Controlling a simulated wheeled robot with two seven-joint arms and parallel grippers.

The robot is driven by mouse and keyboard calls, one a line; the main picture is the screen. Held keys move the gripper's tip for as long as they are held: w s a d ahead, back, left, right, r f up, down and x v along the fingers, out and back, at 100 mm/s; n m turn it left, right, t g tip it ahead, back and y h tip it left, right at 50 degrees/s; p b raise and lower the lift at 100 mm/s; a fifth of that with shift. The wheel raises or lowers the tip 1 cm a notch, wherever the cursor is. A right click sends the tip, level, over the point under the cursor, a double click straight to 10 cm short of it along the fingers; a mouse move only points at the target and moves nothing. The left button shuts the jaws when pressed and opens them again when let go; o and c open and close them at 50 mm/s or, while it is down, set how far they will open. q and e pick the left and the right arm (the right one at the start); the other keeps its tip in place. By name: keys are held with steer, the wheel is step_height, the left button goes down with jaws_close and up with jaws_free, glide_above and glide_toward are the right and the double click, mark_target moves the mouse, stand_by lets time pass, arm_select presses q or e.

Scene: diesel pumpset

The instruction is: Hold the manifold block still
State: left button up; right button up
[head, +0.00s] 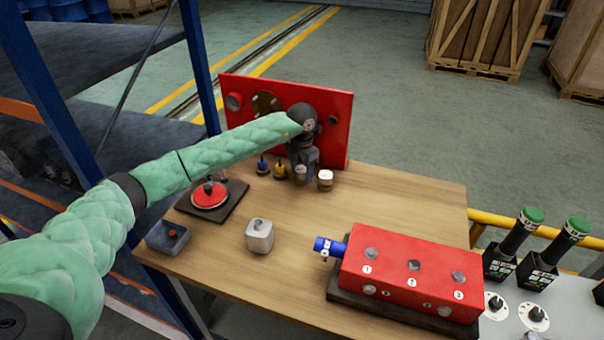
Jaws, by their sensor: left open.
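The manifold block, a long red block (408,270) with numbered ports and grey plugs, lies on a dark base at the table's front right. A blue fitting (327,246) sticks out of its left end. My left gripper (303,178) is at the back of the table, in front of the upright red panel, pointing down and away from the block. It is open. A small pale part shows at its fingertips; I cannot tell whether it touches them. My right gripper is out of view.
The red panel (335,115) stands at the table's back edge. Small blue, yellow and white-topped parts (325,179) stand before it. A red disc on a dark plate (209,196), a grey tray (168,238) and a pale grey block (260,236) are left of the manifold. Wood (400,200) behind it is clear.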

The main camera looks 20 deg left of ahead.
mark_target(301, 169)
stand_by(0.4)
arm_select(q)
steer(key=shift+b, duration=0.3)
steer(key=c, duration=1.1)
steer(key=shift+r, duration=0.2)
steer(key=shift+r, duration=1.55)
steer(key=shift+p, duration=0.3)
